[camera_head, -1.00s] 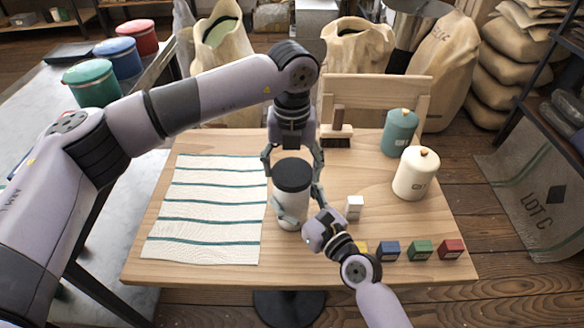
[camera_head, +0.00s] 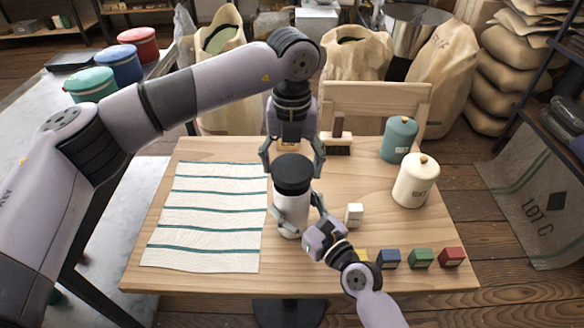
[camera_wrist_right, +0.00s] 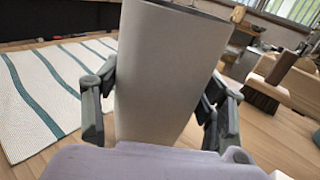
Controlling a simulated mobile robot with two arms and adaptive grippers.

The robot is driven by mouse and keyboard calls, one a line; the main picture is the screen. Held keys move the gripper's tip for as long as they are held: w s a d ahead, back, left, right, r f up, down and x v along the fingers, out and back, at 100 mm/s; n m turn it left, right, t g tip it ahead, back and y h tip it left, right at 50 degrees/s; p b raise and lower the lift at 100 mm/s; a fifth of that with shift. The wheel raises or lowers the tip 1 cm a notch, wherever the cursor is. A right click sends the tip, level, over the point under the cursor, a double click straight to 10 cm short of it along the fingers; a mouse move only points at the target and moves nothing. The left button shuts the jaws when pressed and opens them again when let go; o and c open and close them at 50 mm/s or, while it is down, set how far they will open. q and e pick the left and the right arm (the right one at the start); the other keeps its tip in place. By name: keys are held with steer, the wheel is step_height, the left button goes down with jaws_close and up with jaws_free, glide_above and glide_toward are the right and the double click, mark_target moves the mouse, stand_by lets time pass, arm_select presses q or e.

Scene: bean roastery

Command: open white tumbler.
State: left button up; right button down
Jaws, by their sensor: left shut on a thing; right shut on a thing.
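The white tumbler (camera_head: 291,214) stands upright near the middle of the wooden table, with its black lid (camera_head: 291,178) above the body. My left gripper (camera_head: 292,166) points down from above, shut on the lid with a finger at each side. My right gripper (camera_head: 298,212) is shut around the tumbler's white body from the front right. In the right wrist view the tumbler (camera_wrist_right: 165,75) fills the middle between my right fingers. A dark rim shows at its top there, and the lid is outside that view. The head view does not clearly show a gap under the lid.
A striped cloth (camera_head: 205,220) lies left of the tumbler. A small white block (camera_head: 354,213) stands close to its right. Several coloured boxes line the front right edge. A brush (camera_head: 336,145), teal canister (camera_head: 399,139) and cream canister (camera_head: 415,181) stand at the back and right.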

arm_select(q)
step_height(320, 180, up, 2)
steer(key=shift+r, duration=0.1)
arm_select(e)
steer(key=shift+c, duration=1.3)
jaws_free()
steer(key=shift+s+d, duration=0.1)
